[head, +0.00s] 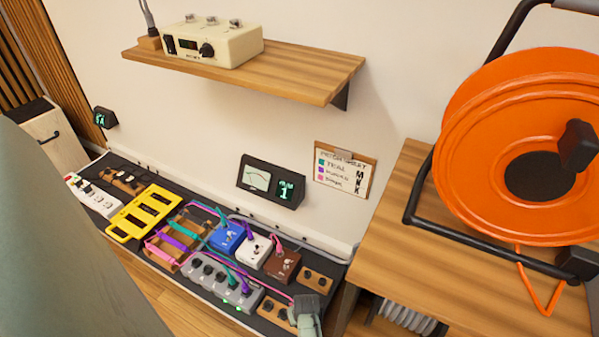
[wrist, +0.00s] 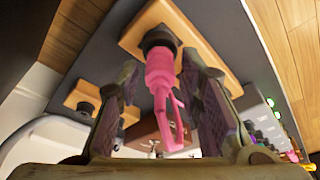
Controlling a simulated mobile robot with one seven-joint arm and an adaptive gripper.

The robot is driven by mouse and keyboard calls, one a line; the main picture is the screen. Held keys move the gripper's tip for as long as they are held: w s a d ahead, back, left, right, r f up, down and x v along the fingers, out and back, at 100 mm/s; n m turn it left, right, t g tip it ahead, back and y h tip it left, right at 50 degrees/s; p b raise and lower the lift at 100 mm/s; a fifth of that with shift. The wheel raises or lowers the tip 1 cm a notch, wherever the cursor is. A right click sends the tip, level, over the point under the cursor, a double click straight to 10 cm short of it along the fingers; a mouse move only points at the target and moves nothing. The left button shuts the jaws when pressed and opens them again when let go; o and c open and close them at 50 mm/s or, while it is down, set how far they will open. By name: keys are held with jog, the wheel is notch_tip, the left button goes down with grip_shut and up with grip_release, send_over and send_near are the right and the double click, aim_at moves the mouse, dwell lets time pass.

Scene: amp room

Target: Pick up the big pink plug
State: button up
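The big pink plug (wrist: 161,80) stands in a black socket (wrist: 159,38) on a wooden block (wrist: 197,58) in the wrist view. Its pink cable end loops down toward the camera. My gripper (wrist: 160,64) is open, with one finger on each side of the plug and a visible gap at both sides. In the head view my gripper (head: 303,314) is low at the front right end of the pedalboard, beside a wooden block (head: 273,308). There the plug itself is hidden or too small to tell, and a pink cable runs toward the gripper.
Several pedals crowd the board, including a grey one (head: 222,280), a brown one (head: 282,265) and a yellow frame (head: 145,212), with teal, purple and pink cables across them. A wooden table (head: 400,250) with an orange reel (head: 470,150) stands close on the right.

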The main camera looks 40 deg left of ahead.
grip_shut()
jog(key=shift+r, duration=0.1)
dwell(0.3)
